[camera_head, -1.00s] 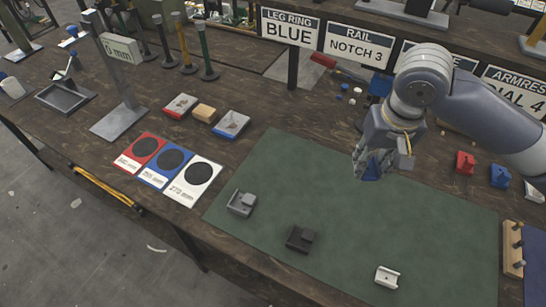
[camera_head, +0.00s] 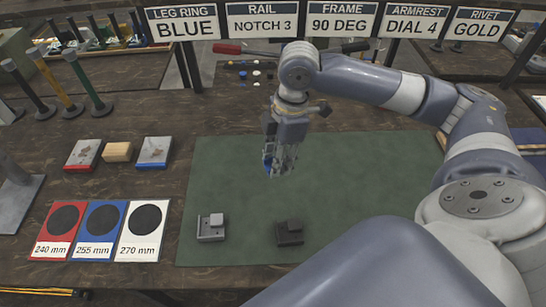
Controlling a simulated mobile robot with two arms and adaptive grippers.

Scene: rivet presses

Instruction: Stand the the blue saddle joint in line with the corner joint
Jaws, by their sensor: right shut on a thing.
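My right gripper (camera_head: 281,166) points down over the green mat (camera_head: 350,160). It is shut on the blue saddle joint (camera_head: 268,161), which is mostly hidden by the fingers and is held above the mat. A grey joint (camera_head: 210,229) with a raised block stands on the mat at the front left. A dark joint (camera_head: 288,234) lies to its right, nearer my gripper. I cannot tell for sure which of these two is the corner joint. My left gripper is not in view.
Red, blue and white size cards (camera_head: 102,228) lie left of the mat, with several small blocks (camera_head: 118,152) behind them. A red-handled tool (camera_head: 228,49) lies at the back below the signs. My right arm covers the mat's front right. The mat's middle left is clear.

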